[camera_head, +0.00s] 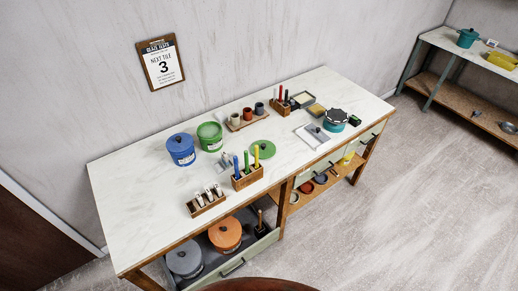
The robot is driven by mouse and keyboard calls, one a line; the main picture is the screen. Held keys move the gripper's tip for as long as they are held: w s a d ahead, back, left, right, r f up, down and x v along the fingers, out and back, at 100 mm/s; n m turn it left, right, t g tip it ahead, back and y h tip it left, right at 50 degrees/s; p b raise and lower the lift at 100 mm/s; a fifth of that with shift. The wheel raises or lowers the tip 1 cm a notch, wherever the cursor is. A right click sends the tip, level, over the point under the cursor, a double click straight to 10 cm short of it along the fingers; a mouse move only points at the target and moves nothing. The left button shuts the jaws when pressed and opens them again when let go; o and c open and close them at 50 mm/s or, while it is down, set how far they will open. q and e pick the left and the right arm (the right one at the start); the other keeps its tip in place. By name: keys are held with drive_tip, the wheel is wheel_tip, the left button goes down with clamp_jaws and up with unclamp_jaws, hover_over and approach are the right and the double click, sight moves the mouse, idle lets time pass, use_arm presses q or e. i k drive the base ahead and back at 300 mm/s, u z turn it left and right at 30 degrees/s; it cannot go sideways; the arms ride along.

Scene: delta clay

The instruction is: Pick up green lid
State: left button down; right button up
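The green lid (268,153) lies flat on the white tabletop, near the middle of the workbench (130,205). It is a round disc, and a yellow-handled tool in the wooden holder in front of it overlaps part of its left side. A green pot (211,143) stands to its left towards the back; the lid is apart from it. Neither of my grippers is in view.
A blue lidded pot (181,154) stands left of the green pot. A wooden tool holder (247,179) stands just in front of the lid. A cup tray (238,126) is behind it, and a teal pot (335,123) is to the right. The table's left end is clear.

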sight(267, 150)
drive_tip(key=z, duration=0.6)
drive_tip(key=i, duration=1.45)
drive_tip(key=u, duration=0.2)
